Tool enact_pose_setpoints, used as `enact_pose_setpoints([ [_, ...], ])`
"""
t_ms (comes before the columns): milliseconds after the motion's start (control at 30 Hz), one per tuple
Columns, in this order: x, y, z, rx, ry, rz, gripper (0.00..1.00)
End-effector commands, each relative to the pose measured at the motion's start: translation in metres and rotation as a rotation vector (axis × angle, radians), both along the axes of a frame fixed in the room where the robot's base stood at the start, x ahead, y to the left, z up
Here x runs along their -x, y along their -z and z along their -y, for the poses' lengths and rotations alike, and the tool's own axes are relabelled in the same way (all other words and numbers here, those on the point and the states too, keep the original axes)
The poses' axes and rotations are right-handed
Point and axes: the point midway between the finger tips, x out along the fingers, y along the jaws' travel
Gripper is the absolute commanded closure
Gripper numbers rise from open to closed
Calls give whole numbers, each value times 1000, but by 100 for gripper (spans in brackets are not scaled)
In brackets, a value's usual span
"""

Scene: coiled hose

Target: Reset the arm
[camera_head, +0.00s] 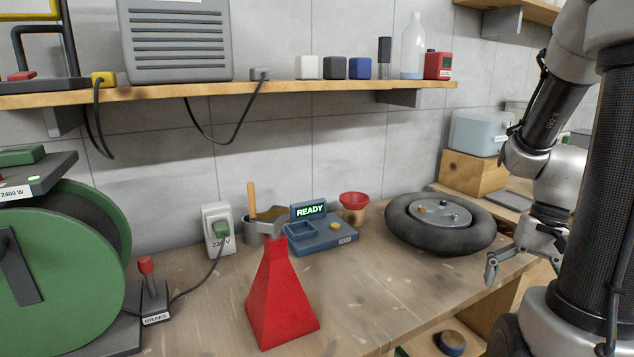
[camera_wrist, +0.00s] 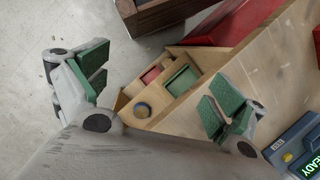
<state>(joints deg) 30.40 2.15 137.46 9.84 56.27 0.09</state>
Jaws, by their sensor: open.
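My gripper (camera_head: 522,256) hangs at the right end of the workbench in the head view, beside the black wheel and in front of my column. In the wrist view my gripper (camera_wrist: 158,88) has its two green-padded fingers spread wide, with nothing between them. My arm comes down from the upper right and is bent, with the gripper low near the bench edge. Part of the arm and the far finger is hard to make out in the head view.
The workbench (camera_head: 395,300) holds a black wheel (camera_head: 440,222), a red funnel-shaped can (camera_head: 279,300), a blue device (camera_head: 322,236) reading READY and a brake lever (camera_head: 148,285). A green hose reel (camera_head: 60,270) stands left. A shelf (camera_head: 290,92) runs above.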

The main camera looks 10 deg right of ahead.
Motion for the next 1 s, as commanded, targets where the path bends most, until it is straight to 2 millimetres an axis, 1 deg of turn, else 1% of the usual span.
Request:
enact_pose_setpoints([
  [33, 1, -16, -6, 49, -68, 42, 5],
  [200, 6, -61, -24, 191, -270, 181, 5],
  [333, 10, -91, -42, 271, -397, 311, 5],
  [533, 9, -129, -74, 322, -522, 519, 5],
  [633, 8, -141, -85, 328, -568, 585, 5],
  [700, 7, -143, -90, 324, -591, 601, 5],
  [1000, 6, -143, -91, 320, -597, 600, 5],
])
